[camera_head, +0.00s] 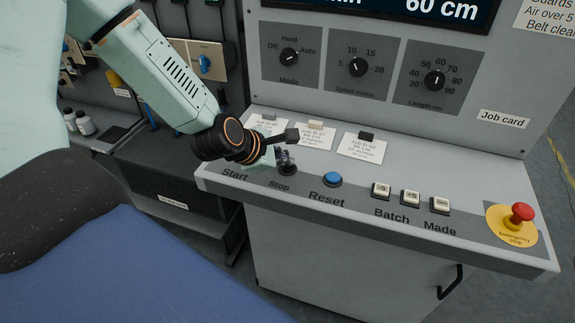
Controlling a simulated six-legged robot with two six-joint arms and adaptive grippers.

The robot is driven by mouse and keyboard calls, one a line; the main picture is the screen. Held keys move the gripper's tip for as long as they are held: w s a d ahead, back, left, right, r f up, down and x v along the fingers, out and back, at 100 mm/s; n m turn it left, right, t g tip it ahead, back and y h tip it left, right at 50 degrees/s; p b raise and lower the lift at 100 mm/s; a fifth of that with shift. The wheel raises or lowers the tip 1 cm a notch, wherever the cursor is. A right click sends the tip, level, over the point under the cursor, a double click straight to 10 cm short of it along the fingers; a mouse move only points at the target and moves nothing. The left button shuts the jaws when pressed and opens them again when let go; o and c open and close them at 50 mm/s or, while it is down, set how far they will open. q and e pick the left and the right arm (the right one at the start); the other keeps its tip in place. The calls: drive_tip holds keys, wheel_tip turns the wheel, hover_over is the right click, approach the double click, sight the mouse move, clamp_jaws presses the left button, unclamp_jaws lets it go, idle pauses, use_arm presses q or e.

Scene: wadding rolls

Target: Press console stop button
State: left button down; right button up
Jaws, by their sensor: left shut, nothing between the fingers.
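The console's stop button (288,171) is a dark round button above the printed word Stop on the sloped front panel. My left gripper (284,156) is shut and empty. Its fingertips are right at the stop button, covering the upper part of it. I cannot tell whether they touch it or whether the button is pressed in. The start button is hidden behind my left wrist; only its label (235,174) shows. My right gripper is out of view.
A blue reset button (332,179) lies just right of the stop button. White batch buttons (381,190) and a red emergency stop (521,213) are farther right. Job cards (363,147) lie behind, below the mode knob (290,56) and other dials.

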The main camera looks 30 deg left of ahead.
sight(285, 168)
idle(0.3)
use_arm(q)
drive_tip(key=shift+r+p, duration=0.65)
drive_tip(key=shift+r, duration=0.2)
drive_tip(key=shift+r, duration=0.1)
wheel_tip(285, 168, up, 5)
drive_tip(key=p, duration=0.4)
idle(0.5)
drive_tip(key=shift+f, duration=0.2)
